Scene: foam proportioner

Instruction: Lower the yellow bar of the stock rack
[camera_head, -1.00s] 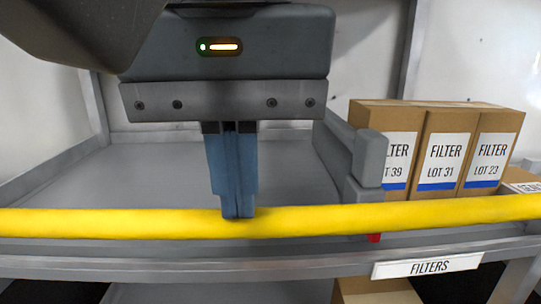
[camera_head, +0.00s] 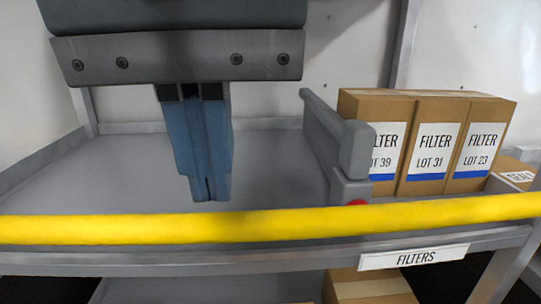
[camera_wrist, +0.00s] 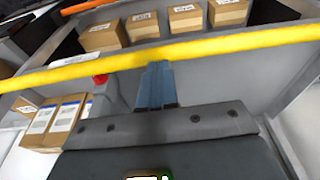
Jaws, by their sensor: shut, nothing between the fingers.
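The yellow bar (camera_head: 270,226) runs across the whole front of the rack shelf in the head view, just above the shelf's front edge. It also crosses the wrist view (camera_wrist: 230,44). My gripper (camera_head: 210,198) has its blue fingers pressed together and empty. In the head view the fingertips are a little above the bar in the picture, over the empty part of the shelf; I cannot tell whether they touch it. In the wrist view the fingertips (camera_wrist: 157,64) appear right at the bar's edge.
Filter boxes (camera_head: 433,145) stand on the right of the shelf, beyond a grey divider (camera_head: 340,140) with a red part at its foot. A FILTERS label (camera_head: 414,257) is on the front edge. The shelf's left part (camera_head: 110,170) is bare. More boxes (camera_wrist: 185,18) show in the wrist view.

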